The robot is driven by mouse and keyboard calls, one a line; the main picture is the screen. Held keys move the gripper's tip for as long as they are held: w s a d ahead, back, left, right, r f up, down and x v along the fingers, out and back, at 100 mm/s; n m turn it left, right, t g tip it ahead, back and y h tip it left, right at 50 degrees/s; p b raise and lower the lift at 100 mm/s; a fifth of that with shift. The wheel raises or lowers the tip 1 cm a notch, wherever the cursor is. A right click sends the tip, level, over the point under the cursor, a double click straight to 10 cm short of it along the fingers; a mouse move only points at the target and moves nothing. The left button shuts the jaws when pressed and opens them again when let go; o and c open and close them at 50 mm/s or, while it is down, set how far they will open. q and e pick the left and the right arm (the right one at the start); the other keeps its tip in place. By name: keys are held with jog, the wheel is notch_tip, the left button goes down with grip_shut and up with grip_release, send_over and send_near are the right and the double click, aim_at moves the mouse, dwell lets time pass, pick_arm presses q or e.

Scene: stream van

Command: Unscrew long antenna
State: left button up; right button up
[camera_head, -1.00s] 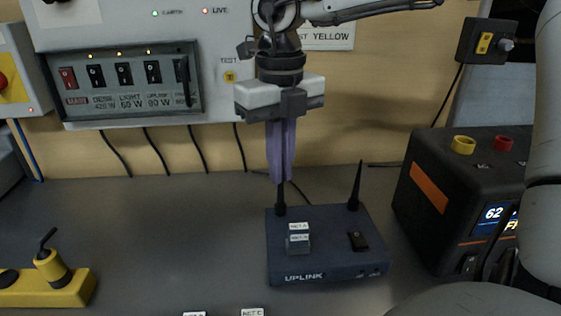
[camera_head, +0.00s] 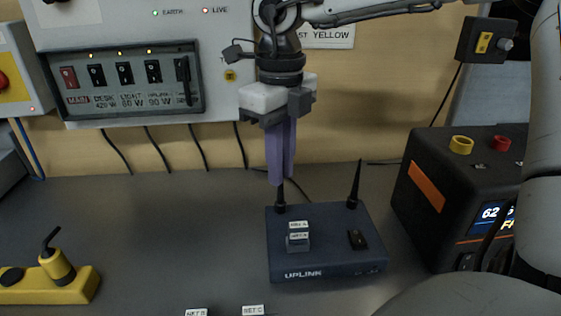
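The dark blue UPLINK box (camera_head: 335,262) sits on the grey desk with two black antennas at its back edge. The long left antenna (camera_head: 280,199) shows only at its base; its upper part is hidden by my gripper's fingers. The other antenna (camera_head: 355,186) stands upright at the box's back right. My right gripper (camera_head: 281,180) points down from above with purple fingers close together around the left antenna, and looks shut on it. My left gripper is not in view.
A dark power unit (camera_head: 425,215) stands right of the box, near my arm. A yellow block with a lever (camera_head: 60,283) is at left. A switch panel (camera_head: 130,85) hangs behind. Labels (camera_head: 253,310) lie at the front edge. The desk left of the box is clear.

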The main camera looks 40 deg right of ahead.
jog(key=shift+o, duration=0.5)
jog(key=shift+m+b, duration=0.55)
jog(key=shift+m, duration=0.45)
jog(key=shift+m+b, duration=0.4)
jog(key=shift+m, duration=0.6)
jog(key=m+b, duration=0.1)
jog(key=m, duration=0.1)
jog(key=shift+f+m, duration=0.1)
jog(key=shift+m, duration=0.2)
jog(key=shift+m+b, duration=0.4)
jog(key=shift+m, duration=0.3)
